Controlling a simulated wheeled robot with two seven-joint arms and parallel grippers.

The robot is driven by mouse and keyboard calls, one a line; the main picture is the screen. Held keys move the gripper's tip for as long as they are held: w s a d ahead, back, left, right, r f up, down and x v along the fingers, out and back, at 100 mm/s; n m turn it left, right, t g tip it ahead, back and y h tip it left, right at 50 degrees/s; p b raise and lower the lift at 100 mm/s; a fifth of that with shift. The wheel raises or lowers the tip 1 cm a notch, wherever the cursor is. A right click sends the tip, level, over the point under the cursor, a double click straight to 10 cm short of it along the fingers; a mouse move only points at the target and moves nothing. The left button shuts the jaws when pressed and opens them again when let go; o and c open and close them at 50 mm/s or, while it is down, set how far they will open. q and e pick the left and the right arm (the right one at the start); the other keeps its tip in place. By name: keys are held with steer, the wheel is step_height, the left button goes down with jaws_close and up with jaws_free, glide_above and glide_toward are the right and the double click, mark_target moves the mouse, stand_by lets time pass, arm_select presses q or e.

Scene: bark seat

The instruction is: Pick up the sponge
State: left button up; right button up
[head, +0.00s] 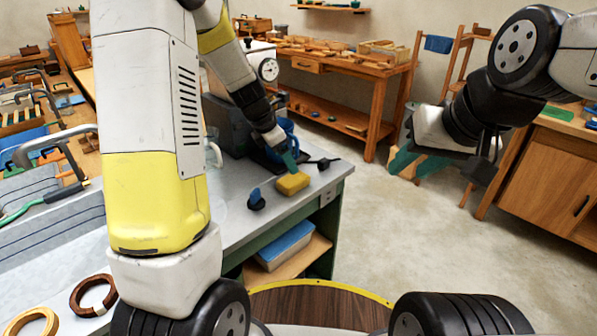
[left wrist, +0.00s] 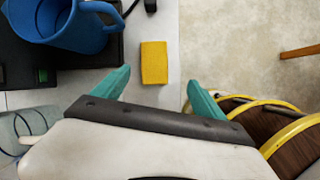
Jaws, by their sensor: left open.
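A yellow sponge (head: 293,183) lies flat on the grey bench top near its right end. It also shows in the left wrist view (left wrist: 154,62), just beyond the fingertips and between their lines. My left gripper (head: 290,160) is above and behind the sponge in the head view; its teal fingers (left wrist: 158,80) are spread apart with nothing between them. The sponge is apart from the fingers. My right gripper (head: 408,162) hangs over the floor at the right, with teal fingers showing, far from the sponge; the gap between its fingers is unclear.
A blue pitcher (left wrist: 75,25) stands on a dark base beside the sponge. A small black and blue object (head: 256,200) sits left of the sponge. The bench edge is close on the right. A blue-lidded bin (head: 285,245) is on the shelf below.

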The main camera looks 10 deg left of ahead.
mark_target(293, 178)
arm_select(q)
steer(key=f+n, duration=0.1)
steer(key=w+f+n, duration=0.1)
steer(key=f, duration=0.1)
steer(key=w+f, duration=0.1)
steer(key=shift+w+a+f+n, duration=0.15)
steer(key=shift+f+n, duration=0.1)
steer(key=shift+n, duration=0.15)
steer(key=shift+d+x, duration=0.15)
steer(key=shift+x, duration=1.7)
steer(key=shift+d+x, duration=0.15)
steer(key=shift+x, duration=1.7)
steer(key=shift+c, duration=0.4)
steer(key=c, duration=1.3)
steer(key=shift+c, duration=0.2)
